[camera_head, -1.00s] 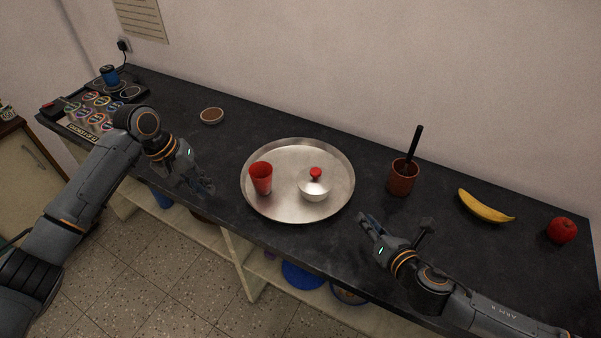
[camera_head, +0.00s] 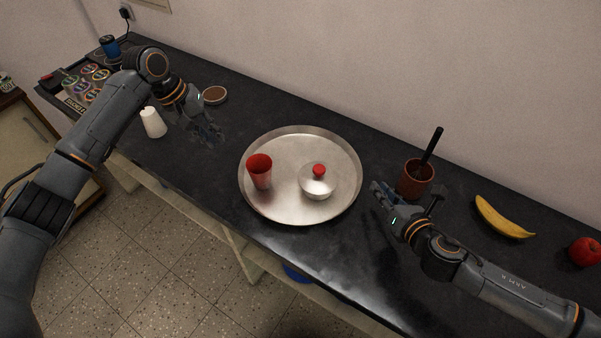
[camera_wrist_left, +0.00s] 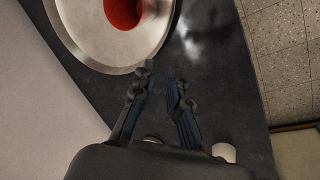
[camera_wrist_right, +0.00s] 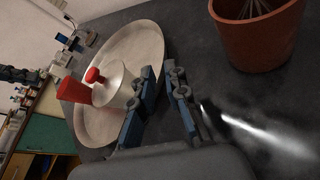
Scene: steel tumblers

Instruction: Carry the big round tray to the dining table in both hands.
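The big round steel tray (camera_head: 285,211) lies flat on the dark counter. A red tumbler (camera_head: 259,172) and a steel pot with a red-knobbed lid (camera_head: 317,184) stand on it. My left gripper (camera_head: 214,138) is to the left of the tray, apart from it. In the left wrist view its fingers (camera_wrist_left: 160,75) are spread with nothing between them, near the tray rim (camera_wrist_left: 75,48). My right gripper (camera_head: 376,192) is just right of the tray. In the right wrist view its fingers (camera_wrist_right: 160,75) are apart and empty, close to the tray rim (camera_wrist_right: 155,45).
A brown pot with a dark-handled utensil (camera_head: 414,181) stands close beside my right gripper. A banana (camera_head: 502,217) and an apple (camera_head: 584,251) lie further right. A white cup (camera_head: 153,123) and a small brown bowl (camera_head: 214,95) are near my left arm. The dining table is not clearly visible.

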